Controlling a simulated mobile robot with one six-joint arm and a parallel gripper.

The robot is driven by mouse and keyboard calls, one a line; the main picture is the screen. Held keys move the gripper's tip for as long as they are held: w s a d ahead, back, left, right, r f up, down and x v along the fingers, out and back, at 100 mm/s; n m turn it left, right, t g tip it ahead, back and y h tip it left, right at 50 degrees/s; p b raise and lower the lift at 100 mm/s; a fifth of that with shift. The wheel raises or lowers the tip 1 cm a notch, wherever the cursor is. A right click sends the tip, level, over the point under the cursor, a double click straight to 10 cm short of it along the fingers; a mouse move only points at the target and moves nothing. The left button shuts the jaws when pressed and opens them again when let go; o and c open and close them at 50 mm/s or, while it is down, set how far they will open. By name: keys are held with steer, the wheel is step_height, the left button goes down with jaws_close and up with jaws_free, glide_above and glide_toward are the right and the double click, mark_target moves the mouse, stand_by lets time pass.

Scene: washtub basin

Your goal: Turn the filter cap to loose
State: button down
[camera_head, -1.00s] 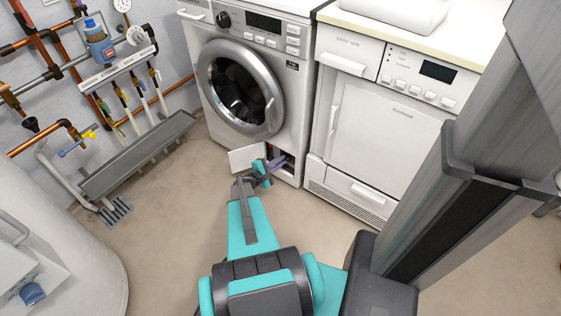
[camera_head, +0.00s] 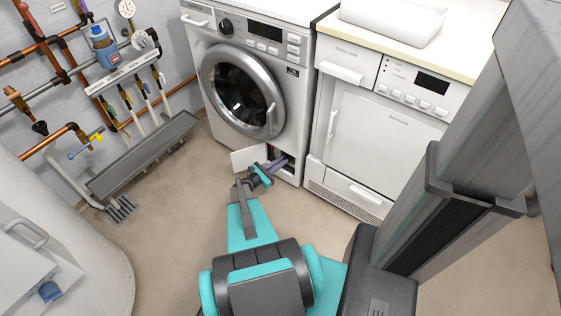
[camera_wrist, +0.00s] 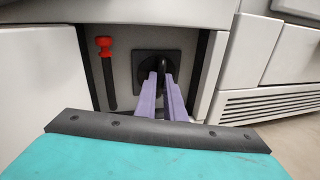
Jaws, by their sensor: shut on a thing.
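The filter cap (camera_wrist: 157,65) is a dark round part on a black square plate in the recess at the foot of the washing machine (camera_head: 240,85). In the wrist view my gripper (camera_wrist: 160,78) reaches into the recess, its two purple fingers shut on the cap's dark grip. The fingers hide part of the cap, so its exact angle is hard to tell. In the head view my gripper (camera_head: 279,163) is at the small opening, where the cap is too small and covered to make out.
The open white flap (camera_head: 248,158) stands left of the opening. A black hose with a red end (camera_wrist: 104,46) hangs left of the cap. A white dryer (camera_head: 385,135) stands to the right. Pipes and a grey trough (camera_head: 145,155) line the left wall. The floor between is clear.

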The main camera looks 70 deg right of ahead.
steer(key=shift+w+d+r+n, duration=0.1)
steer(key=shift+w+n, duration=0.05)
steer(key=shift+n, duration=0.45)
steer(key=c, duration=1.8)
jaws_free()
steer(key=shift+c, duration=0.2)
steer(key=p+v, duration=0.2)
steer(key=v, duration=1.2)
steer(key=shift+f, duration=0.25)
